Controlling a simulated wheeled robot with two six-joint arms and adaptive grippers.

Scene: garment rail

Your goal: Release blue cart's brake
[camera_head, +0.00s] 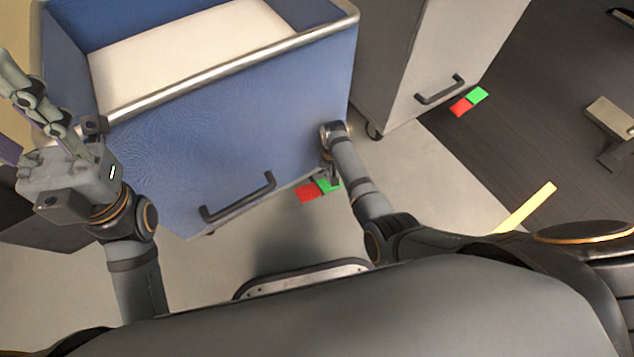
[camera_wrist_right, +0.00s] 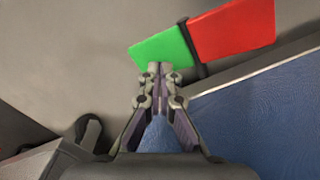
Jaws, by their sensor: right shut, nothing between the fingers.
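The blue cart (camera_head: 240,120) stands in front of me, with a dark handle (camera_head: 238,198) on its near side. Its brake pedal sits low near the floor, with a red half (camera_head: 306,194) and a green half (camera_head: 323,187). In the right wrist view the green half (camera_wrist_right: 160,49) and red half (camera_wrist_right: 233,29) meet at a dark bracket. My right gripper (camera_wrist_right: 159,67) is shut and empty, its tips at the lower edge of the green half; contact is unclear. In the head view my right arm partly hides the pedal. My left gripper (camera_head: 22,78) is beside the cart's left side, its opening unclear.
A grey cart (camera_head: 425,60) stands right of the blue cart, with its own handle (camera_head: 440,90) and red-green pedal (camera_head: 469,102). The blue cart holds a white surface (camera_head: 190,50). Grey floor is open between the carts. A yellow strip (camera_head: 527,208) lies at the right.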

